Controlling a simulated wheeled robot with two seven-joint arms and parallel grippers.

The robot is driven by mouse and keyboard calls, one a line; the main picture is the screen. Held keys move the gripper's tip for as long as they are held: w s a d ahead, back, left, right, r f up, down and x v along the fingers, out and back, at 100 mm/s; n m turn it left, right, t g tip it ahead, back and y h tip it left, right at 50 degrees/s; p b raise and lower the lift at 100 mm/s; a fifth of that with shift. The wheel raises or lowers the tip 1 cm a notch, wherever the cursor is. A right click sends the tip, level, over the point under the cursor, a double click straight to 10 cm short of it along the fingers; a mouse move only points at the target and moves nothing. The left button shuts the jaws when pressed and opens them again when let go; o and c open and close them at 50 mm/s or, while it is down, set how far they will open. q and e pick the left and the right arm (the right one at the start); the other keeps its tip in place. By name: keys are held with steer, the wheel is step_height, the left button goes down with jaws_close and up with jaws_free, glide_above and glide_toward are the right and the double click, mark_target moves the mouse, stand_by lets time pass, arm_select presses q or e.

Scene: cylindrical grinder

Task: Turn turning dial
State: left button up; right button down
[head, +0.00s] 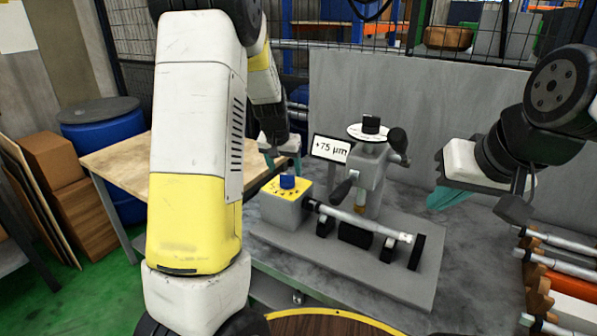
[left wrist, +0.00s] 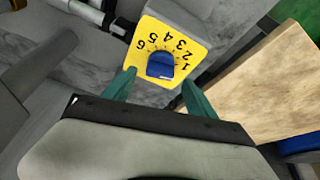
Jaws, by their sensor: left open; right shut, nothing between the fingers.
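The turning dial is a blue knob (head: 288,181) on a yellow plate with numbers, on top of a grey box (head: 283,207) at the left end of the grinder fixture. In the left wrist view the knob (left wrist: 160,66) sits ahead of and between my left gripper's open fingertips (left wrist: 159,80), with the numbers 1 to 6 around it. No contact between the fingers and the knob shows. My right gripper (head: 440,198) is shut and empty, well to the right of the dial.
A shaft (head: 365,222) lies along the grey base right of the dial box. A grey stand with handles (head: 370,175) rises behind it, beside a "+75 µm" sign (head: 331,149). A wooden table (head: 125,168) stands at the left. Several shafts lie on a rack (head: 560,265) at the right.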

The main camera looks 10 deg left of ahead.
mark_target(287, 175)
arm_select(q)
steer(key=shift+x, duration=2.35)
steer(key=shift+c, duration=0.4)
steer(key=c, duration=1.2)
steer(key=shift+c, duration=0.2)
steer(key=shift+n, duration=0.3)
steer(key=shift+d+n+y, duration=0.1)
steer(key=shift+n+y, duration=0.3)
steer(key=shift+n, duration=0.4)
steer(key=shift+n+g+y, duration=0.3)
steer(key=shift+n+y, duration=0.4)
steer(key=shift+n, duration=1.1)
